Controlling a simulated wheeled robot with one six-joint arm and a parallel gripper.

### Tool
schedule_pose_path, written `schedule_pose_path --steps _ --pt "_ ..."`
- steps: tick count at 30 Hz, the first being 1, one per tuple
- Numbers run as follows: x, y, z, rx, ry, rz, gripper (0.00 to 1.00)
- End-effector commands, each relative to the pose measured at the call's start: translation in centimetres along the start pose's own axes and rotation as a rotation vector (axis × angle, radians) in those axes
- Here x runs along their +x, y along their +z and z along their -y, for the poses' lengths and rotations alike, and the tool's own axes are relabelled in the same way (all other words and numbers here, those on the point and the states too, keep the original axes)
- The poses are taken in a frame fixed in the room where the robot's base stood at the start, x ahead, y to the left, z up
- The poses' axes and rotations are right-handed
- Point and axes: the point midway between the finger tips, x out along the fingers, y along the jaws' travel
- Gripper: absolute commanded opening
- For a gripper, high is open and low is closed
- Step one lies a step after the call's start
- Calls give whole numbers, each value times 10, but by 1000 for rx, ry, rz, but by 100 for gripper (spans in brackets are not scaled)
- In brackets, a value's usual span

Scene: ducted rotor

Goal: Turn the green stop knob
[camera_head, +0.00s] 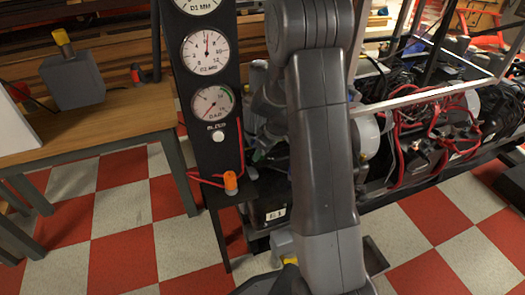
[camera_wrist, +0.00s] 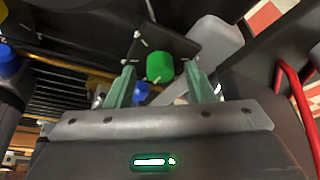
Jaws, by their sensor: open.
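The green stop knob (camera_wrist: 160,67) shows in the wrist view as a short round cap on a dark bracket plate. My gripper (camera_wrist: 159,74) is open, with its two grey-green fingers spread to the left and right of the knob. The knob appears between the fingertips, with a gap on each side; whether the tips are level with it or short of it, I cannot tell. Nothing is held. In the head view my arm covers the middle of the picture, and I cannot make out the knob there for certain.
A blue cap (camera_wrist: 9,62) is at the left of the wrist view, and a smaller blue part (camera_wrist: 141,92) lies just below the knob. A red tube (camera_wrist: 297,110) runs at the right. In the head view a gauge panel (camera_head: 214,112) and a wooden table (camera_head: 92,121) stand left of my arm.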

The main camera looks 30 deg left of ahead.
Motion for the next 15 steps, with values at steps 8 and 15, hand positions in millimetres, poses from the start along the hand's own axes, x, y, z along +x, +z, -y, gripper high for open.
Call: schedule_pose_path --steps 8,15 --pt "-55 -2 -1 1 3 -3 49" --pt "-107 -1 0 1 2 -2 49"
